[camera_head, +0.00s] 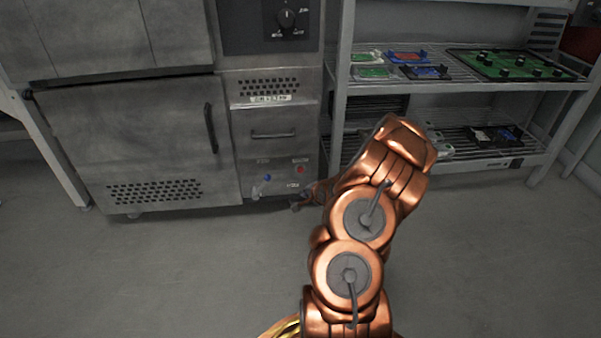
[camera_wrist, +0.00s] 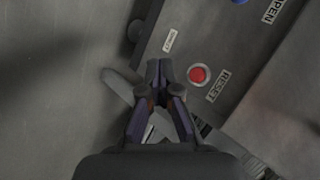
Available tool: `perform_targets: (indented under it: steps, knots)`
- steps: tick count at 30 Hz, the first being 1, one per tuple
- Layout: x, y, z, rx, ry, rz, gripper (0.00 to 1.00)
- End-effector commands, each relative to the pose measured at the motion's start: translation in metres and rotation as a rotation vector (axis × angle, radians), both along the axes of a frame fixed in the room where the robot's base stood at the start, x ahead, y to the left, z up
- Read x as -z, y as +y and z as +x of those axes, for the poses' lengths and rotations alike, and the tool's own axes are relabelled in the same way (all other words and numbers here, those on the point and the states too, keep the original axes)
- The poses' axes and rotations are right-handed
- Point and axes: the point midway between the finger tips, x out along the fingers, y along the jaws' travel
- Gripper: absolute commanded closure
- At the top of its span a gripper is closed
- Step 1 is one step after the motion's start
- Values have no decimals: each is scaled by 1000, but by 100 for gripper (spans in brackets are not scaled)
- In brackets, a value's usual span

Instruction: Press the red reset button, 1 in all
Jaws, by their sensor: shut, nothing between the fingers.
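The red reset button (camera_wrist: 198,74) shows in the wrist view on a grey metal panel, beside a label reading RESET (camera_wrist: 217,86). The red button also shows small in the head view (camera_head: 300,170), low on the front of the metal cabinet. My gripper (camera_wrist: 159,66) is shut and empty. In the wrist view its fingertips are just left of the button, apart from it in the picture. In the head view my gripper (camera_head: 296,207) is low in front of the cabinet, below the button.
A blue knob (camera_head: 267,178) with a light lever is left of the button. A door handle (camera_head: 210,128) is on the large cabinet door. A metal shelf rack (camera_head: 345,100) with circuit boards (camera_head: 515,65) stands at right. The floor in front is clear.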

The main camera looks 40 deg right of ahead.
Motion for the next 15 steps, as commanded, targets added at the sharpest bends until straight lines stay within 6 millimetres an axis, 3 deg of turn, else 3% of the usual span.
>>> perform_targets:
  steps: [8, 15]
  knots:
    - [-1, -2, 2, -1, 1, -1, 100]
    - [-3, -14, 16, 0, 4, -5, 100]
